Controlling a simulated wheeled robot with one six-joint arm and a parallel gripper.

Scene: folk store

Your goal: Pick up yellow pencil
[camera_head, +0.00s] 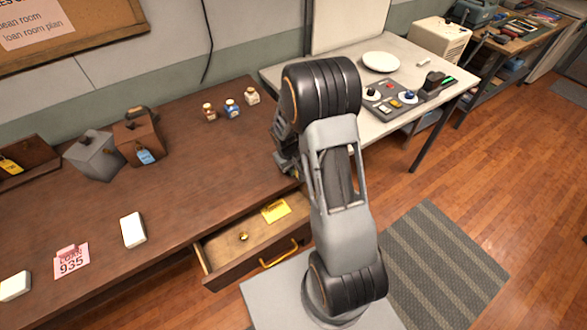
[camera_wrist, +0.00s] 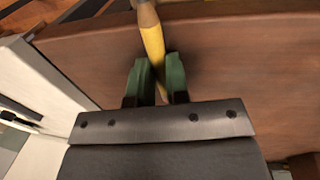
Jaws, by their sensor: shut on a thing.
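The yellow pencil (camera_wrist: 152,40) shows in the wrist view, running from the top edge down between the two green fingers. My gripper (camera_wrist: 160,72) is shut on the pencil. Brown wood fills the view behind it; I cannot tell whether the pencil touches that wood. In the head view my arm hides the pencil, and only part of my gripper (camera_head: 287,160) shows at the right end of the brown desk (camera_head: 190,180).
Below the desk an open drawer (camera_head: 225,255) holds a yellow card (camera_head: 275,211) and a small round item. Three small bottles (camera_head: 232,108) stand on the desk. A white table (camera_head: 420,65) with a plate (camera_head: 381,62) and a control panel adjoins on the right.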

